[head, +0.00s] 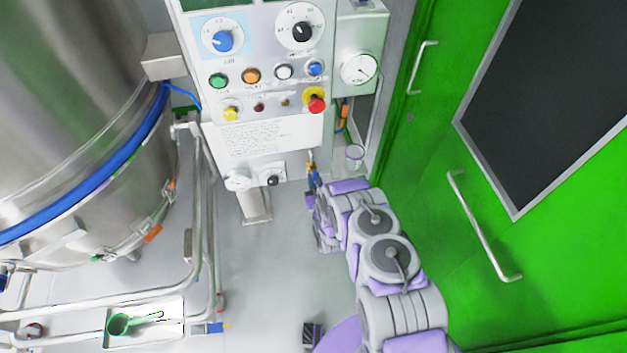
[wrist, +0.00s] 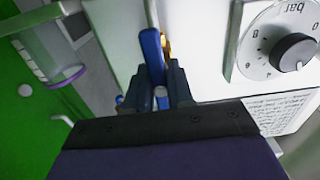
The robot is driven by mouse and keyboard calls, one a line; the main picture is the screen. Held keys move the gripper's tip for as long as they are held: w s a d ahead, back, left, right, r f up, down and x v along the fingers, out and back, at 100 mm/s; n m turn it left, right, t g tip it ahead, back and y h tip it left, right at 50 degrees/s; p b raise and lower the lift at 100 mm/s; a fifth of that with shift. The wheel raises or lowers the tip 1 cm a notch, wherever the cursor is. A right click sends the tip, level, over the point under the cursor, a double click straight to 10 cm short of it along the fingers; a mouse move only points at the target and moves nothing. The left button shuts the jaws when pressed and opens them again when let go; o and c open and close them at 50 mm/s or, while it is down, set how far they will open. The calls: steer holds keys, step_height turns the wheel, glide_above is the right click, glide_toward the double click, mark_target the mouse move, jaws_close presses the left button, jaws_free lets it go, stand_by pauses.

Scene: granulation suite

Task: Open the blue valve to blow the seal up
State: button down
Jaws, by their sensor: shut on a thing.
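The blue valve handle (head: 314,178) is at the lower right edge of the control panel, beside a brass fitting (head: 310,167). In the wrist view the blue handle (wrist: 152,55) rises from between my dark fingertips, with a bit of brass (wrist: 165,45) behind it. My gripper (wrist: 160,92) is shut on the blue handle. In the head view my arm reaches up to it from the lower right, and my wrist hides the fingertips. A blue band (head: 95,185), perhaps the seal, runs around the big steel vessel.
The control panel (head: 262,100) carries knobs, coloured buttons and a red stop button (head: 316,103). A round gauge (head: 359,68) and a clear cup (head: 355,153) are right of it. Green doors (head: 440,200) stand close on the right. Steel pipes (head: 205,200) run at left.

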steer(key=shift+d, duration=0.1)
stand_by(0.3)
steer(key=c, duration=1)
jaws_free()
